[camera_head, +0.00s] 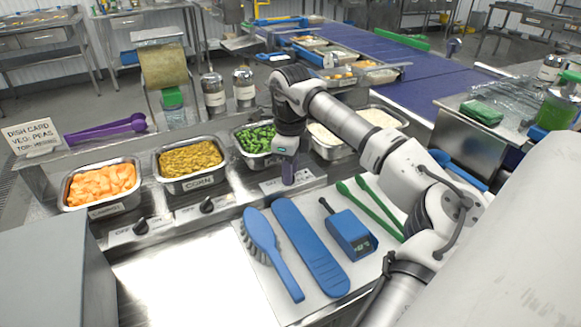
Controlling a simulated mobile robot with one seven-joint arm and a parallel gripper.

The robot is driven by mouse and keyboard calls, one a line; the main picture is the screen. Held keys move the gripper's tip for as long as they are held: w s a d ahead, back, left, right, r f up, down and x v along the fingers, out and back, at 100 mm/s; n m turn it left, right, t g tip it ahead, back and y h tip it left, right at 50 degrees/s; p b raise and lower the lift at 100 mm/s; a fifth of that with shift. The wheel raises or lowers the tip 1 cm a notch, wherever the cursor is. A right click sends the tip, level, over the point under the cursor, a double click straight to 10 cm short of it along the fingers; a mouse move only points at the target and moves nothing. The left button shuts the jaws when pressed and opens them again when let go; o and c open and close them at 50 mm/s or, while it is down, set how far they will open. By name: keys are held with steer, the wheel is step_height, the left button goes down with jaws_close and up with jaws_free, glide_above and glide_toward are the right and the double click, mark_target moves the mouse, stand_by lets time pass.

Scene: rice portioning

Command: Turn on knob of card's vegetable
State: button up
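The pan of green peas (254,138) sits in the counter, third from the left, partly behind my arm. My gripper (288,178) points down in front of the pea pan, over the control plate (270,187) there. It covers the spot where that plate's knob would be, so the knob and any contact are hidden. The finger gap does not show. The corn knob (207,205) and carrot knob (140,227) are black, on plates to the left.
Pans of carrots (101,185), corn (190,160) and a white food (380,118) line the counter. A blue brush (262,238), a blue paddle (308,247), a blue thermometer (350,234) and green utensils (370,205) lie in front. A purple scoop (108,128) lies behind the carrots.

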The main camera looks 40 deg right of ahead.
steer(key=shift+f, duration=0.15)
steer(key=shift+c, duration=0.3)
jaws_close()
